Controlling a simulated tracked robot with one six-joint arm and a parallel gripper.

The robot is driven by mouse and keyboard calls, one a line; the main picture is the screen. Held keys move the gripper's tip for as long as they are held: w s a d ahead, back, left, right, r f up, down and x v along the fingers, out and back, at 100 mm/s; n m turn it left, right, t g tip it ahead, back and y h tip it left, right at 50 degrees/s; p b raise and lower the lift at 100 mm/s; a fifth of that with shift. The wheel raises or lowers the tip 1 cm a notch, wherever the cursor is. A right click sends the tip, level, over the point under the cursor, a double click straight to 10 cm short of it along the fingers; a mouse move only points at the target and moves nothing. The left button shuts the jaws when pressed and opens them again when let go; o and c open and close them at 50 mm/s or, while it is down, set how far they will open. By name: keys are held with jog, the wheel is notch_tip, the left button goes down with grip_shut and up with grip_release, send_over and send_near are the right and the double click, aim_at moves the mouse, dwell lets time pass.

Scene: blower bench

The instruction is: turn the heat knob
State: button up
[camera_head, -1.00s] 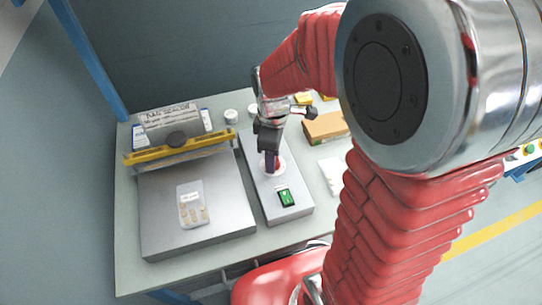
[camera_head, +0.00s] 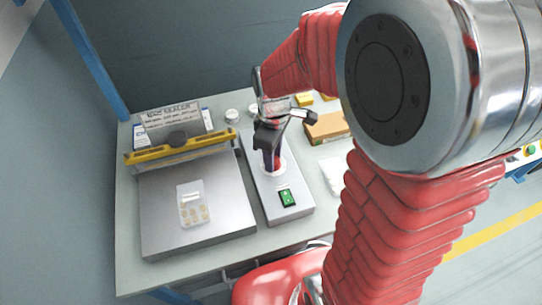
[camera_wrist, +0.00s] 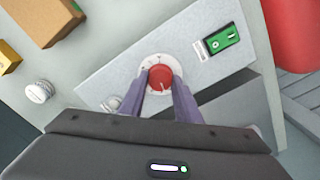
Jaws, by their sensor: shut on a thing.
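The heat knob (camera_wrist: 161,77) is a red round knob on a pale dial with tick marks. It sits on the grey control panel (camera_wrist: 105,78), which also shows in the head view (camera_head: 288,212). My gripper (camera_wrist: 158,80) is shut on the knob, with one finger on each side. In the head view my gripper (camera_head: 272,162) points down onto the panel from above and hides most of the knob. A green rocker switch (camera_wrist: 222,39) is on the same panel; it also shows in the head view (camera_head: 287,198).
The sealer (camera_head: 180,147) with a yellow bar stands left of the panel, a blister pack (camera_head: 194,205) on its plate. A cardboard box (camera_head: 325,128) and white pouch (camera_head: 334,175) lie to the right.

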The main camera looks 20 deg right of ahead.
jog(key=shift+s+d+m, duration=0.1)
jog(key=shift+d+m, duration=0.05)
jog(key=shift+m, duration=1.65)
jog(key=o, duration=1.1)
jog(key=shift+c, duration=0.2)
jog(key=shift+r, duration=0.1)
jog(key=shift+r, duration=0.2)
notch_tip(320, 180, up, 13)
jog(key=shift+m, duration=0.3)
